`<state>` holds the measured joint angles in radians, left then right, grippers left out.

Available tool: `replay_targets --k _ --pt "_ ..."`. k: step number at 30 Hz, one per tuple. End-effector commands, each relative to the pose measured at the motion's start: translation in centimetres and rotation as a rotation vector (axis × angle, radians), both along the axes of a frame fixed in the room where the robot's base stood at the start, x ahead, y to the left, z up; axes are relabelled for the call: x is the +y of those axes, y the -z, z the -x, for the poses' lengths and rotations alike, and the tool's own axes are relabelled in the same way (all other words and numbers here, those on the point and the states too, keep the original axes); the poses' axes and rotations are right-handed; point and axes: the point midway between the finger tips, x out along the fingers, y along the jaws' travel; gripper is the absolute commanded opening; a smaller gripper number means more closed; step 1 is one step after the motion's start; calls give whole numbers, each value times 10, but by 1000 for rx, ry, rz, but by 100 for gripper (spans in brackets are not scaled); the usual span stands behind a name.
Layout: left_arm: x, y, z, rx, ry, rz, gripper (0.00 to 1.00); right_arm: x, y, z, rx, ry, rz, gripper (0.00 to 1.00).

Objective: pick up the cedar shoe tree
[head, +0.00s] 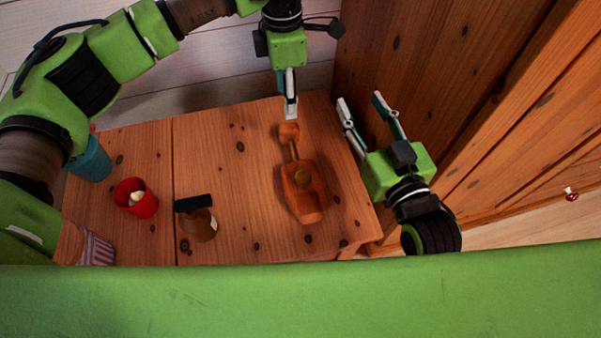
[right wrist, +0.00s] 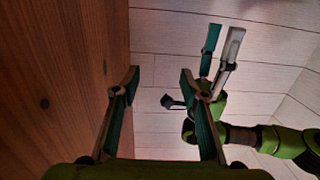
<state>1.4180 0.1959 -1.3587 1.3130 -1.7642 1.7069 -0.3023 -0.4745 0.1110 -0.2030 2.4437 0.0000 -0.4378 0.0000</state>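The cedar shoe tree (head: 306,197) lies on the wooden table top in the head view, with a broad toe block at the near end, a thin rod and a small knob at the far end. My left gripper (head: 290,112) reaches in from the top, its fingertips beside the small knob in the picture; whether they touch it I cannot tell. The right wrist view shows its two fingers apart (right wrist: 224,38), with nothing seen between them. My right gripper (head: 360,103) is open and empty, off to the right of the shoe tree. The right wrist view does not show the shoe tree.
A wooden panel (head: 440,60) rises close to my right gripper.

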Motion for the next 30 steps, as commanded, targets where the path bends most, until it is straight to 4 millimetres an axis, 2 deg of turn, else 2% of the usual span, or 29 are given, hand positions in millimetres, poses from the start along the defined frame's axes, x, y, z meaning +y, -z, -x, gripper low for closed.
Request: replay_targets --k 1,6,17,24,30 --pt "0 12 1 3 -1 1 47 2 -7 -1 -43 -3 -11 40" --pt "0 35 0 2 -1 0 47 5 -37 -1 -174 -11 -46 40" --pt "0 54 1 1 0 0 47 8 -64 3 -298 -18 -78 40" --pt "-2 78 3 1 0 0 47 9 -105 18 -502 -30 -135 40" --pt "-2 95 2 1 0 1 47 8 -129 33 -628 -36 -170 40"
